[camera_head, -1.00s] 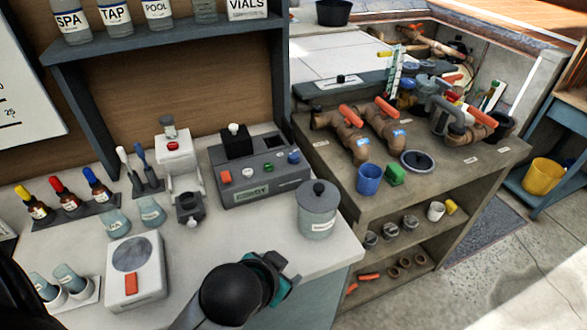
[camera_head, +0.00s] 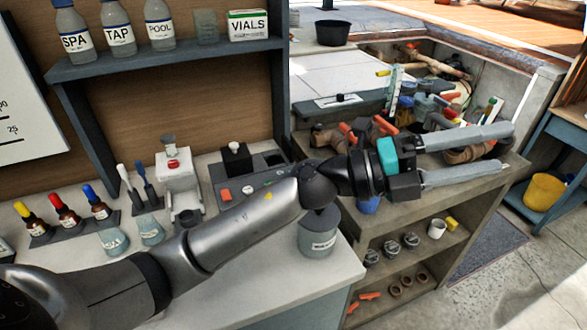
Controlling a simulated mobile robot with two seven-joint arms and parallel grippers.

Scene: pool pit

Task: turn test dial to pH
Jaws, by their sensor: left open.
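I cannot make out a marked pH dial. A white instrument with a red button (camera_head: 173,164) stands to its left. My left gripper (camera_head: 507,148) is open and empty, its long fingers pointing right over the brown pipe shelf, well right of the tester box. My right gripper does not show.
A lidded grey pot (camera_head: 318,238) stands at the bench's right end, partly behind my wrist. Dropper bottles (camera_head: 66,217) and beakers (camera_head: 113,238) stand at left. Orange-handled pipe valves (camera_head: 385,126) lie close behind my left gripper. A shelf (camera_head: 170,68) overhangs the bench.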

